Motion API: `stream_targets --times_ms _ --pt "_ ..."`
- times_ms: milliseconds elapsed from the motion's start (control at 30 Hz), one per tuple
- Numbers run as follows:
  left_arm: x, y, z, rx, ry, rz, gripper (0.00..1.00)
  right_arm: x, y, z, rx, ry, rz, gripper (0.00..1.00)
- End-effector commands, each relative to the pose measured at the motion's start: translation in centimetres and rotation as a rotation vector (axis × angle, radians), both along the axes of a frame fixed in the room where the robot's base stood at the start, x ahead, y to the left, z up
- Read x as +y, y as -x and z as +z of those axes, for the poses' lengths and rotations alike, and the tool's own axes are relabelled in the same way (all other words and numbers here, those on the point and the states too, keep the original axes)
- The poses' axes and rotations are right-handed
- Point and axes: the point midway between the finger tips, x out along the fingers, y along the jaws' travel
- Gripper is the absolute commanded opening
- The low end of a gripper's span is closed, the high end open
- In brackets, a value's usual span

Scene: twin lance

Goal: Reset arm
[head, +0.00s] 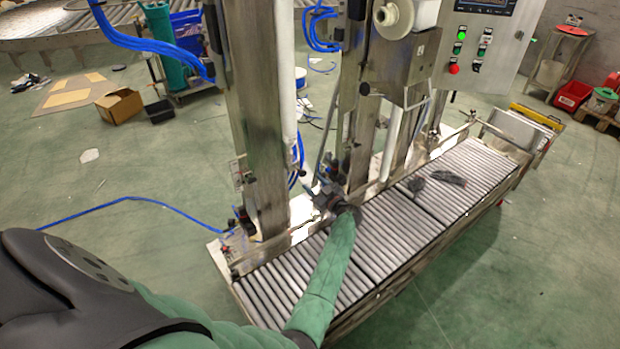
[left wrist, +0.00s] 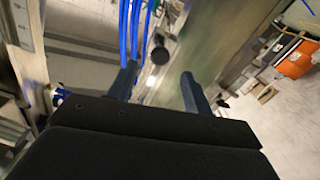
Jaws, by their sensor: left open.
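My left arm in its green sleeve reaches from the lower left over the roller conveyor (head: 370,240). Its left gripper (head: 328,197) is by the base of the middle steel column (head: 358,120) in the head view, small and partly hidden by the wrist. In the left wrist view the two dark fingers of the left gripper (left wrist: 160,80) are apart, with nothing held between them. A dark round knob (left wrist: 160,55) and blue hoses (left wrist: 135,30) show beyond the fingertips; I cannot tell how far off they are. My right gripper does not show.
A second steel column (head: 255,110) stands at the conveyor's left end. A control box (head: 485,45) with lit buttons is at the upper right. Dark items (head: 447,178) lie on the rollers. A blue hose (head: 130,200) and a cardboard box (head: 120,106) lie on the green floor.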

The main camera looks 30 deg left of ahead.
Motion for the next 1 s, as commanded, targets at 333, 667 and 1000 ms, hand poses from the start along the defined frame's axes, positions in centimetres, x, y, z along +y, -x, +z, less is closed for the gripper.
stream_targets --times_ms 333,667,1000 --pt "-1.0 0.4 0.0 -0.001 -0.001 0.000 0.50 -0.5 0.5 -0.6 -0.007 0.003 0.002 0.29" --pt "-1.0 0.4 0.0 0.000 -0.001 0.000 0.50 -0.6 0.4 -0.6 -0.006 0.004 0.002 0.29" --pt "-1.5 -0.8 -0.1 -0.138 0.071 -0.070 0.50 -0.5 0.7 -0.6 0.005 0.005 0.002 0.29"
